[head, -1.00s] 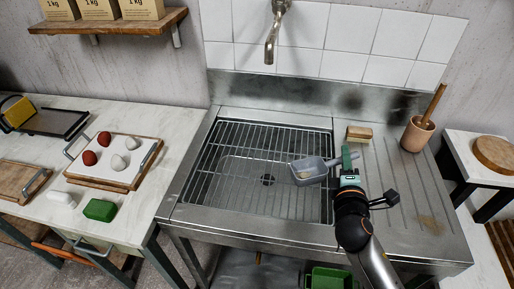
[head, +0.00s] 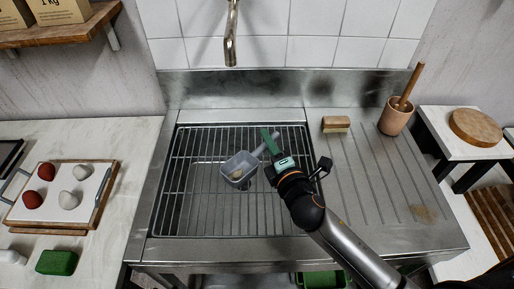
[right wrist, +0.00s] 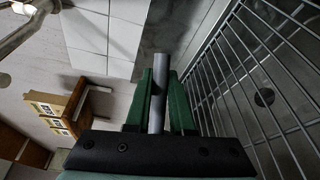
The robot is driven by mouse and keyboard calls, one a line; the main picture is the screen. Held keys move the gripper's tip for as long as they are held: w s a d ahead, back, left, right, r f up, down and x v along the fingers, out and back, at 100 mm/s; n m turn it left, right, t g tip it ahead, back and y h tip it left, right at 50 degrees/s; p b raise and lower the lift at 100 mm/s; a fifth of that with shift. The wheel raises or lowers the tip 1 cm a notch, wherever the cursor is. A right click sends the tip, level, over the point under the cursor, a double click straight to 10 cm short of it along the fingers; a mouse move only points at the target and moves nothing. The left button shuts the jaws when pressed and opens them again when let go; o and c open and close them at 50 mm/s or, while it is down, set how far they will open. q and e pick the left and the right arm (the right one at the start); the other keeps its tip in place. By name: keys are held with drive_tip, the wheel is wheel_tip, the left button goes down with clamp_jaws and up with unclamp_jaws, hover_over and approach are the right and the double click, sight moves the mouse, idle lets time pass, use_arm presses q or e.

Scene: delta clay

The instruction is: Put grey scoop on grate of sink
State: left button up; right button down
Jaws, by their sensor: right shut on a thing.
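The grey scoop (head: 239,170) is over the right half of the sink grate in the head view, its bowl to the left and a small pale patch inside it. My right gripper (head: 271,142) is shut on the scoop's handle; the right wrist view shows the grey handle (right wrist: 159,93) between the green fingers. I cannot tell whether the bowl touches the grate. The wire grate (head: 190,190) lies across the sink basin and also shows in the right wrist view (right wrist: 238,75). My left gripper is not in view.
A tap (head: 231,45) hangs above the back of the sink. A brush (head: 336,124) and a clay mortar with pestle (head: 394,120) stand on the ribbed drainboard at right. The grate's left part is clear.

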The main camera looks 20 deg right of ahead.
drive_tip(key=w+f, duration=0.2)
drive_tip(key=w+d+f+b, duration=0.1)
drive_tip(key=w+f, duration=0.1)
drive_tip(key=w, duration=0.1)
drive_tip(key=w+f+b, duration=0.1)
drive_tip(key=w+f, duration=0.2)
drive_tip(key=shift+d, duration=0.2)
drive_tip(key=shift+w+f+b, duration=0.25)
drive_tip(key=shift+f+b, duration=0.7)
drive_tip(key=shift+f, duration=0.85)
drive_tip(key=shift+f, duration=0.15)
drive_tip(key=c, duration=1.2)
unclamp_jaws()
drive_tip(key=shift+f, duration=0.1)
drive_tip(key=shift+c, duration=0.2)
drive_tip(key=o, duration=0.5)
drive_tip(key=shift+c, duration=0.2)
